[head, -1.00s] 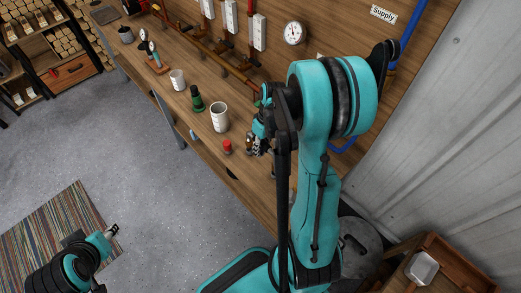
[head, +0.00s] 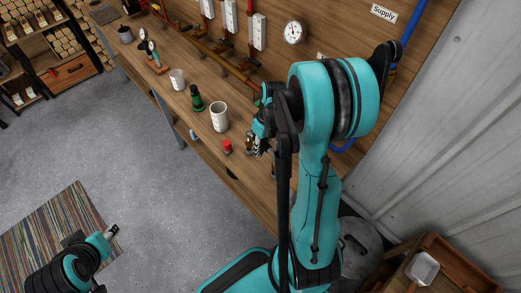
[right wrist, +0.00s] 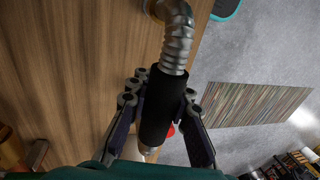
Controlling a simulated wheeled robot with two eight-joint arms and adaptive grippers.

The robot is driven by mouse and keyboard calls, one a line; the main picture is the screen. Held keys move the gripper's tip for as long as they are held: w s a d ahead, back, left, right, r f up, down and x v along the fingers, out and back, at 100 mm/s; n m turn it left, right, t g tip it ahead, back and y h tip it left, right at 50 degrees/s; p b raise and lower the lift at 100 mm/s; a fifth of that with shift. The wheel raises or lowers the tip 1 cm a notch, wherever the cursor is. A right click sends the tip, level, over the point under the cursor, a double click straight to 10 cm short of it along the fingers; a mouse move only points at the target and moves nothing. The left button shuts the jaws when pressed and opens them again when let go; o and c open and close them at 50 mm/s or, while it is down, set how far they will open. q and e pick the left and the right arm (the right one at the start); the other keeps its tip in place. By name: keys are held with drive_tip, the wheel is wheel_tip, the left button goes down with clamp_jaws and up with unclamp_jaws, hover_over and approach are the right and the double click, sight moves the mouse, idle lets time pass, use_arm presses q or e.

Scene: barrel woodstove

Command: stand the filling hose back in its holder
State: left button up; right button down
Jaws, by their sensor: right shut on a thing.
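In the right wrist view, the filling hose is a ribbed metal tube (right wrist: 178,45) with a black grip sleeve (right wrist: 160,108). My right gripper (right wrist: 160,100) is shut around this sleeve, one finger on each side. A pale metal tip (right wrist: 148,152) shows below the sleeve. The tube bends at the top toward a brass-coloured part at the picture's edge. In the head view, my right gripper (head: 261,138) is over the workbench, and my arm hides most of the hose. I cannot make out the holder for sure. My left gripper (head: 111,231) is over the floor at lower left; its jaw state is unclear.
On the workbench (head: 205,144) stand a red-topped item (head: 227,146), a white mug (head: 219,117), a green bottle-like item (head: 196,98) and another white cup (head: 177,79). Pipes and a gauge (head: 293,32) are on the back wall. A striped rug (head: 50,240) lies on open floor.

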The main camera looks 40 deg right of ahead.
sight(263, 141)
drive_tip(key=shift+d+b+x, duration=0.25)
drive_tip(key=shift+b+x, duration=1)
drive_tip(key=shift+x, duration=0.05)
idle(0.4)
drive_tip(key=shift+f, duration=0.1)
drive_tip(key=c, duration=1.3)
unclamp_jaws()
drive_tip(key=shift+p+v, duration=2.25)
drive_tip(key=shift+v, duration=0.85)
